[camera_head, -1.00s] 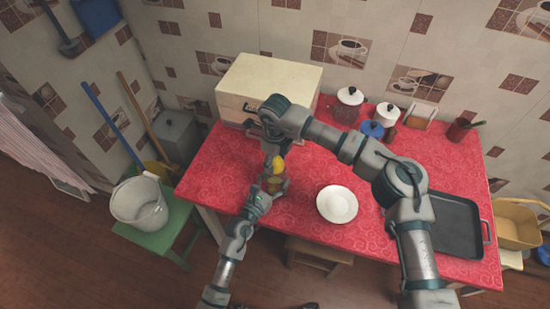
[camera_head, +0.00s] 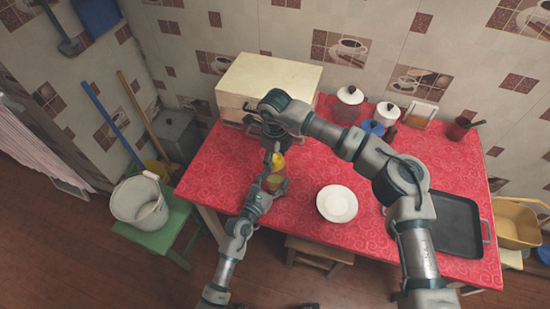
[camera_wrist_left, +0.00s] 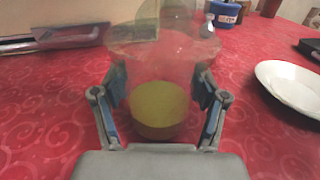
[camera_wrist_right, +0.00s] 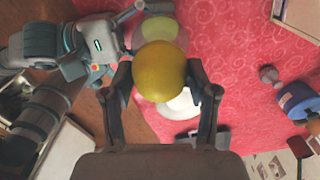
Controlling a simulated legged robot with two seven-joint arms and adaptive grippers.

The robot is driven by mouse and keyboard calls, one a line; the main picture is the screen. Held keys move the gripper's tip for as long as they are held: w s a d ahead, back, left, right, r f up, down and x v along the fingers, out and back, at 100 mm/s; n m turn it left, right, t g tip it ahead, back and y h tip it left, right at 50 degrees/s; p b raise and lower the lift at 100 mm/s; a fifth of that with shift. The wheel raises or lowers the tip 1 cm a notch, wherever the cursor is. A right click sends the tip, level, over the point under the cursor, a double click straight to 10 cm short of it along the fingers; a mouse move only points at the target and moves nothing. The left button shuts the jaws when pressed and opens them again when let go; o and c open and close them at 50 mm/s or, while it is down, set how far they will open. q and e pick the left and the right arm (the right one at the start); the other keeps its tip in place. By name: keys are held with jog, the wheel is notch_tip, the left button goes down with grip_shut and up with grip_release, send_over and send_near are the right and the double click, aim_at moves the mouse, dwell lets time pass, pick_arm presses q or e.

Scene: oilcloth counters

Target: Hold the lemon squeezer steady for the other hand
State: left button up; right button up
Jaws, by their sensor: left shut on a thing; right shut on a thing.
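The lemon squeezer (camera_head: 277,183), a see-through vessel, stands near the front left of the red table. In the left wrist view the squeezer (camera_wrist_left: 165,55) is clear and faintly reddish, with a yellow-green disc (camera_wrist_left: 158,108) low inside. My left gripper (camera_head: 270,186) is shut on the squeezer, one finger on each side. My right gripper (camera_head: 275,152) is above it, shut on a yellow lemon (camera_wrist_right: 160,71). The lemon also shows just over the squeezer in the head view (camera_head: 278,160). Whether lemon and squeezer touch is hard to tell.
A white plate (camera_head: 337,201) lies to the right of the squeezer. A cream box (camera_head: 270,78) stands behind. A black tray (camera_head: 456,225) is at the right, with jars (camera_head: 348,103) along the back. The table front edge is close to my left arm.

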jog(key=shift+r, duration=0.1)
jog(key=shift+f, duration=0.3)
dwell(0.4)
jog(key=shift+f, duration=0.85)
jog(key=shift+r, duration=1.05)
jog(key=shift+r, duration=1.45)
